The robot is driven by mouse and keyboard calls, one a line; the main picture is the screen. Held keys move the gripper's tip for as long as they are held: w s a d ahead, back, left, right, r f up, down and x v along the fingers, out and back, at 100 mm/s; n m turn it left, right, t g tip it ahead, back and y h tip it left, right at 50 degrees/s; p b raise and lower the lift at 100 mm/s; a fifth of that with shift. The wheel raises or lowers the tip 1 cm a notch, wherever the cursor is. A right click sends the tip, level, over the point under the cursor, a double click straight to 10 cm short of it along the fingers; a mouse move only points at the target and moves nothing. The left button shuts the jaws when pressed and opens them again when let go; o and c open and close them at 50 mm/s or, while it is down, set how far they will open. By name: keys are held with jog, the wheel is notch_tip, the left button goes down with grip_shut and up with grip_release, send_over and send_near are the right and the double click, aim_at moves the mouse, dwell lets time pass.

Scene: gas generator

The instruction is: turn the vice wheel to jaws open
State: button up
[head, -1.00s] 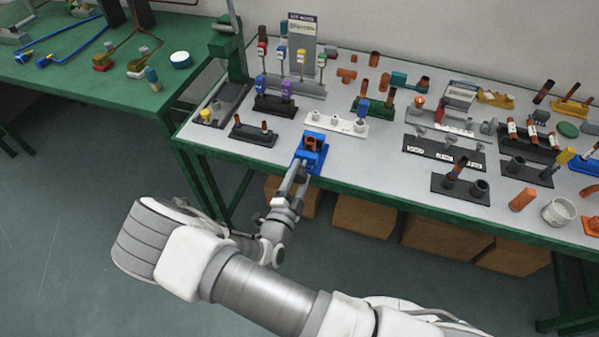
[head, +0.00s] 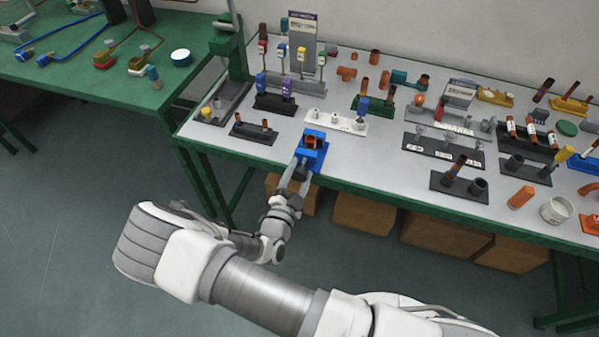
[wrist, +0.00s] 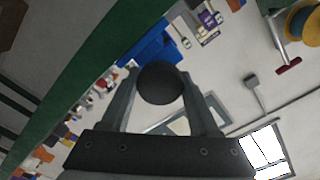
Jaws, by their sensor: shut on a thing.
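The blue vice (head: 317,151) sits at the front edge of the grey bench top, with a copper-brown piece (head: 311,143) between its jaws. Its dark round wheel (wrist: 161,83) faces the bench front and fills the space between my fingers in the wrist view. My gripper (head: 296,172) reaches up to the vice from the front and is shut on the wheel, one finger on each side. In the wrist view the blue vice body (wrist: 148,45) shows behind the wheel, partly hidden by it.
A white rack (head: 337,123) and a black rack with small pegs (head: 254,132) stand close behind and left of the vice. More fittings crowd the bench to the right. Cardboard boxes (head: 363,213) lie under the bench. The floor in front is clear.

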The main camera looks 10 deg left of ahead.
jog(key=o, duration=1.4)
jog(key=shift+c, duration=0.2)
jog(key=s+a+b, duration=0.1)
jog(key=s, duration=1.6)
jog(key=shift+s+a, duration=0.15)
jog(key=shift+s, duration=0.05)
jog(key=w+d+r+m+g+h, duration=0.3)
jog(key=d+r+m+g+h, duration=0.3)
jog(key=m, duration=0.6)
jog(key=w+d+r+m+g+h, duration=0.4)
jog(key=d+r+m, duration=0.35)
jog(key=m, duration=0.45)
jog(key=s+d+r+n+y, duration=0.2)
jog(key=d+r+n, duration=0.3)
jog(key=n, duration=0.6)
jog(key=s+d+r+n+g+y, duration=0.1)
jog(key=s+d+r+n+y, duration=0.2)
jog(key=r+n, duration=0.6)
jog(key=s+d+r+n+g+y, duration=0.1)
jog(key=s+d+r+n+y, duration=0.2)
jog(key=n, duration=1.1)
jog(key=d+r+y, duration=0.3)
jog(key=shift+s+d+r, duration=0.2)
jog(key=shift+d+r, duration=0.15)
jog(key=shift+r, duration=0.05)
